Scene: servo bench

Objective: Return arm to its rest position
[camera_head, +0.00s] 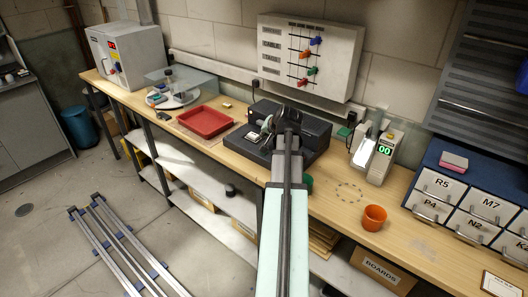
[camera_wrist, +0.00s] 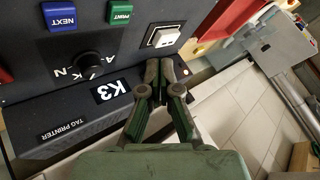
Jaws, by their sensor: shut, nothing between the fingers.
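My arm (camera_head: 285,225) reaches out from the bottom of the head view over the wooden bench to a black machine (camera_head: 302,128). In the wrist view my gripper (camera_wrist: 163,66) is shut and empty. Its fingertips are near the front of the tag printer (camera_wrist: 60,132), just below a white switch (camera_wrist: 164,37); I cannot tell if they touch it. A K3 label (camera_wrist: 112,90) shows left of the fingers. In the head view the fingertips are hard to make out behind the arm's end.
A red tray (camera_head: 205,122) lies left of the machine. An orange cup (camera_head: 373,217), a device reading 00 (camera_head: 383,152) and labelled drawers (camera_head: 437,185) stand to the right. A panel with coloured plugs (camera_head: 312,55) is on the wall behind. Metal rails (camera_head: 120,245) lie on the floor.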

